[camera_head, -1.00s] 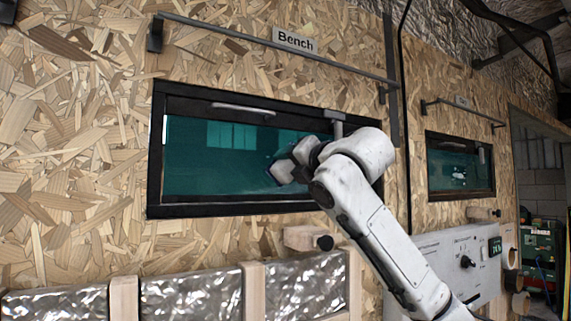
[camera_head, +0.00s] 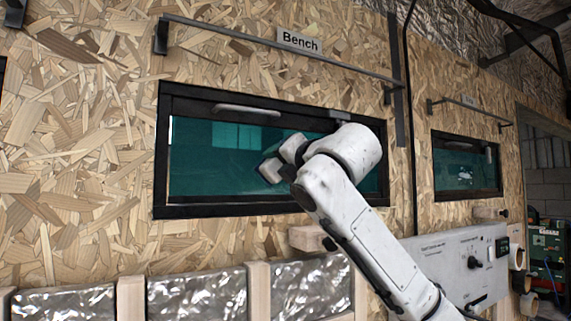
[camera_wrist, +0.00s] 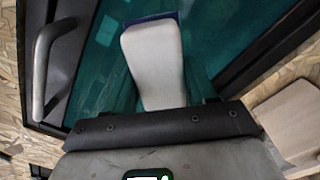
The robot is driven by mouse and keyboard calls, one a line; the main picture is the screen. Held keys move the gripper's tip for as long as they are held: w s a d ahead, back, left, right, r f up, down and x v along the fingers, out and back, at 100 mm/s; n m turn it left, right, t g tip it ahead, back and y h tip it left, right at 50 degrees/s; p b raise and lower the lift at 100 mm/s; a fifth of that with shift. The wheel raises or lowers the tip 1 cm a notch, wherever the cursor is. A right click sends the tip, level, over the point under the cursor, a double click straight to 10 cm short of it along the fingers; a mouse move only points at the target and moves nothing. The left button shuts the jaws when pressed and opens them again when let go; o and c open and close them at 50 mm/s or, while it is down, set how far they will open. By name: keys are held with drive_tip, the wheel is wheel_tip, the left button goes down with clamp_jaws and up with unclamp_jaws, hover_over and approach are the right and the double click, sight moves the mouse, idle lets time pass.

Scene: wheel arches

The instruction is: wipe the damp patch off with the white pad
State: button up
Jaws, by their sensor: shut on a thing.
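The white pad (camera_head: 269,171) shows in the head view as a small pale block with a dark blue edge, against the lower middle of the teal window pane (camera_head: 205,170) under the "Bench" sign. My gripper (camera_head: 280,160) is shut on it, with my forearm reaching in from the lower right. In the wrist view a white finger of my gripper (camera_wrist: 154,62) points at the pane, and a blue edge of the pad (camera_wrist: 152,18) shows past its tip. Whether the pad touches the glass I cannot tell. I cannot clearly make out the damp patch; my gripper and arm hide part of the pane.
The window has a black frame (camera_head: 162,150) with a pale handle (camera_head: 246,109) along its top. A dark rail (camera_head: 280,48) runs above it. A wooden block (camera_head: 307,238) juts out below. A second window (camera_head: 467,170) with pale marks and a control panel (camera_head: 468,262) are to the right.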

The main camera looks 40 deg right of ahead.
drive_tip(key=shift+w+a+f, duration=0.1)
drive_tip(key=shift+a+f, duration=0.15)
drive_tip(key=shift+s+a+b, duration=0.25)
drive_tip(key=shift+s+b, duration=0.05)
drive_tip(key=shift+s, duration=0.2)
drive_tip(key=shift+b+v, duration=0.35)
drive_tip(key=shift+v, duration=2)
drive_tip(key=shift+d+r, duration=0.15)
drive_tip(key=shift+d, duration=0.05)
drive_tip(key=shift+s, duration=0.1)
drive_tip(key=v, duration=0.3)
